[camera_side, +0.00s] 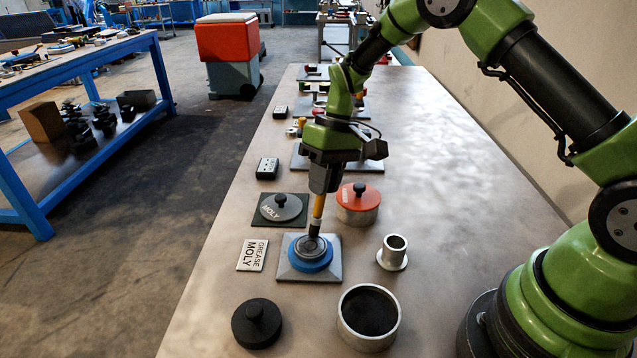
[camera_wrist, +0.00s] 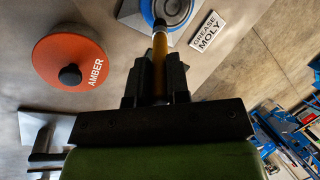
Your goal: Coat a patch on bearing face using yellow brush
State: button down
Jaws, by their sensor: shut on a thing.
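My gripper (camera_side: 321,188) is shut on the yellow brush (camera_side: 318,207), which points down nearly upright with its dark lower end at the bearing face. In the wrist view the yellow handle (camera_wrist: 160,66) stands between my fingers (camera_wrist: 158,84). The bearing face (camera_side: 302,248) is a dark round top within a blue ring (camera_side: 308,266) on a square grey plate (camera_side: 330,272). It shows partly at the top edge of the wrist view (camera_wrist: 174,8). The bristle tip looks to be at the face; firm contact is hard to tell. Any coating on it is unclear.
A "GREASE MOLY" sign (camera_side: 252,255) lies left of the plate. Behind are a grey "MOLY" lid (camera_side: 281,208) and an orange-lidded "AMBER" pot (camera_side: 358,194). A flanged metal tube (camera_side: 393,252) stands right. An open dark-filled pot (camera_side: 368,340) and black knobbed lid (camera_side: 257,325) are in front.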

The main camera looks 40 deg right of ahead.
jog(key=shift+s+a+r, duration=0.15)
jog(key=shift+s+a, duration=0.2)
jog(key=shift+a, duration=0.1)
jog(key=shift+s+a, duration=1.6)
jog(key=shift+w+d, duration=2.05)
jog(key=shift+w, duration=0.05)
jog(key=shift+s+r, duration=0.1)
jog(key=shift+r, duration=3.95)
